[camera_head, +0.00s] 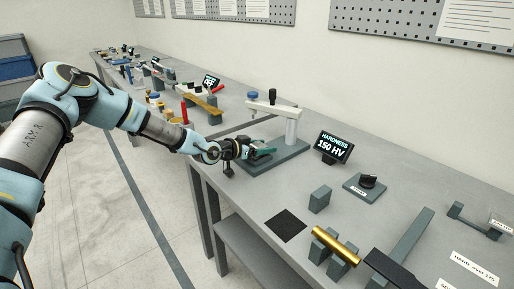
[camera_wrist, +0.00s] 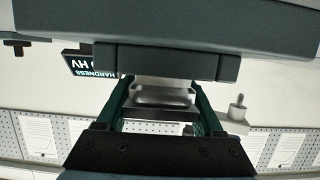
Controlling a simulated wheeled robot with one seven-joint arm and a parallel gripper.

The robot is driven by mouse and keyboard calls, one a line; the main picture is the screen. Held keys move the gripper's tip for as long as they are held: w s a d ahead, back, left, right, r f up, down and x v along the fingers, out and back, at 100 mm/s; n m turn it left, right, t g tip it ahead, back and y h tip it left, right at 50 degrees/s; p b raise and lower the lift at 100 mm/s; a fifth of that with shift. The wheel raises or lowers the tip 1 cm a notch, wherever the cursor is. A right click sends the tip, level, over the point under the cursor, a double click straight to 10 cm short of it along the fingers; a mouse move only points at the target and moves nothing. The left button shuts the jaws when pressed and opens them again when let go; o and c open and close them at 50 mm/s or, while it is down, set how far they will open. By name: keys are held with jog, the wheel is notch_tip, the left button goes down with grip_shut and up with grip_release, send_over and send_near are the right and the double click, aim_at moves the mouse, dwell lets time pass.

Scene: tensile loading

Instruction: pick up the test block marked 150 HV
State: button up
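My gripper (camera_head: 262,153) is at the hardness tester (camera_head: 290,128), low at its front left, over its dark base. In the wrist view, which is upside down, my two green fingers (camera_wrist: 162,105) stand apart. A grey metal block (camera_wrist: 165,96) lies between them near the tips, almost filling the gap. I cannot tell whether the fingers touch it, and no marking on it is readable. In the head view the gripper hides this block. The display (camera_head: 333,147) beside the tester reads HARDNESS 150 HV and partly shows in the wrist view (camera_wrist: 92,62).
To the right are a small dark fixture (camera_head: 365,187), a black mat (camera_head: 286,225), a brass cylinder (camera_head: 336,246) on grey supports and labelled plates. More instruments line the bench (camera_head: 240,108) farther back.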

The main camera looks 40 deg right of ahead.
grip_shut()
dwell(0.3)
